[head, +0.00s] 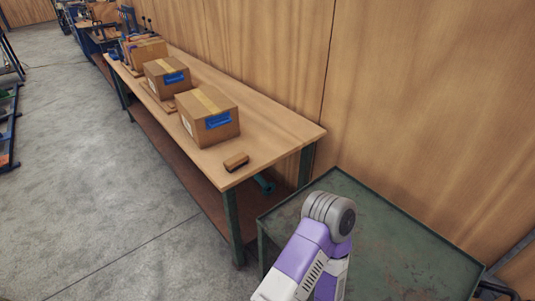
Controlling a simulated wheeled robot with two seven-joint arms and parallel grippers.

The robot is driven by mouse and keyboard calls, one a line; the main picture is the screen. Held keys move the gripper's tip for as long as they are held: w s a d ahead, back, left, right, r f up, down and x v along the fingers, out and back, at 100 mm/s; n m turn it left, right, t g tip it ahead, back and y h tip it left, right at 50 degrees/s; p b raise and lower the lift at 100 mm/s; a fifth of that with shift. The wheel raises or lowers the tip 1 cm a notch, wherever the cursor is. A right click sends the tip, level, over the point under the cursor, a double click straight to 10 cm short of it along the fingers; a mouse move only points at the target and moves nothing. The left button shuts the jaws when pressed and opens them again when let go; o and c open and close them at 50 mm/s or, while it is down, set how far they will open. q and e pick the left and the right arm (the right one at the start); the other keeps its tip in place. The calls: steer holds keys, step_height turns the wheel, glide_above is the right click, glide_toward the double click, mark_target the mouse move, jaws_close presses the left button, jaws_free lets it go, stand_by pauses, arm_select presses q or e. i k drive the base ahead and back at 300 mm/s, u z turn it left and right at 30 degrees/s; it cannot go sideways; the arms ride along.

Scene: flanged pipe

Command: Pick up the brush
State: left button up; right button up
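The brush (236,162) is a small brown block with a dark underside. It lies on the wooden workbench (292,131), near the bench's near end and in front of the closest cardboard box. One of my arms, purple and white with a grey joint, rises at the bottom right, in front of a green metal table. No gripper fingers show in the head view, and nothing of mine touches the brush.
Several cardboard boxes with blue labels, the closest one (207,115) near the brush, stand in a row along the bench. The green metal table (400,240) stands right of the bench's near end. A wooden wall runs behind. The concrete floor (90,170) left of the bench is clear.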

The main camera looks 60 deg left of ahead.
mark_target(242, 158)
steer(key=u, duration=2.25)
